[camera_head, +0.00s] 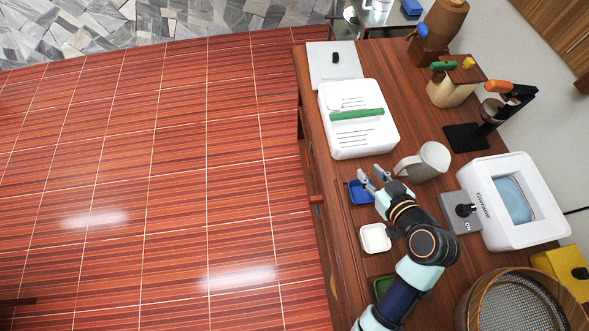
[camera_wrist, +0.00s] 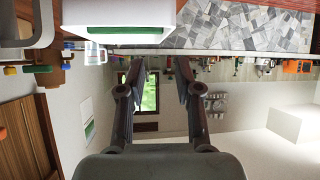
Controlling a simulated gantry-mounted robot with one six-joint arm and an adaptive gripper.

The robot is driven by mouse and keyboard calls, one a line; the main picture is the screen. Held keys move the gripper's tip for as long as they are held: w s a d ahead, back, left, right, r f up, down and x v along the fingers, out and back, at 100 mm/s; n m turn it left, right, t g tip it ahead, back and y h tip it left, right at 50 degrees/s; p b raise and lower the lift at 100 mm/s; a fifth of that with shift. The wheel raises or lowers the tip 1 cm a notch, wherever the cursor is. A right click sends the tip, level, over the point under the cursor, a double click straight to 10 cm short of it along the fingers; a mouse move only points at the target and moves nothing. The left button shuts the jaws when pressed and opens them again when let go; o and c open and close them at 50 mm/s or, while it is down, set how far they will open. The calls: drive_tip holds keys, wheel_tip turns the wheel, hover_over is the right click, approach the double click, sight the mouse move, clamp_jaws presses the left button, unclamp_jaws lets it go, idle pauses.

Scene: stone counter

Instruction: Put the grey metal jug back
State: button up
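The grey metal jug (camera_head: 432,160) stands on the wooden counter in the head view, its handle pointing left. It is just up and to the right of my gripper (camera_head: 372,176), apart from it. In the wrist view, a grey curved piece at the upper left (camera_wrist: 44,22) looks like part of the jug's handle; the picture cuts it off. My gripper also shows in the wrist view (camera_wrist: 160,68), with its two fingers apart and nothing between them. In the head view it is above the counter near a small blue tray (camera_head: 355,195).
A white box with a green bar (camera_head: 345,143) stands above my gripper in the picture. A white device (camera_head: 545,228) with a grey switch box (camera_head: 452,209) stands right. A white dish (camera_head: 375,238), green dish (camera_head: 381,284) and round wooden sieve (camera_head: 470,310) lie lower. A black stand (camera_head: 465,137) is beyond the jug.

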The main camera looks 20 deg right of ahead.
drive_tip(key=w+a+r, duration=0.1)
drive_tip(key=a+r, duration=0.3)
drive_tip(key=a, duration=0.5)
drive_tip(key=w+a+r, duration=0.1)
drive_tip(key=a+r, duration=0.3)
drive_tip(key=a, duration=0.6)
drive_tip(key=w+a+r, duration=0.1)
drive_tip(key=a+r, duration=0.3)
drive_tip(key=a, duration=0.5)
drive_tip(key=shift+w+a+r+t+y, duration=0.15)
drive_tip(key=shift+r+t+y, duration=0.2)
drive_tip(key=shift+t+y, duration=0.05)
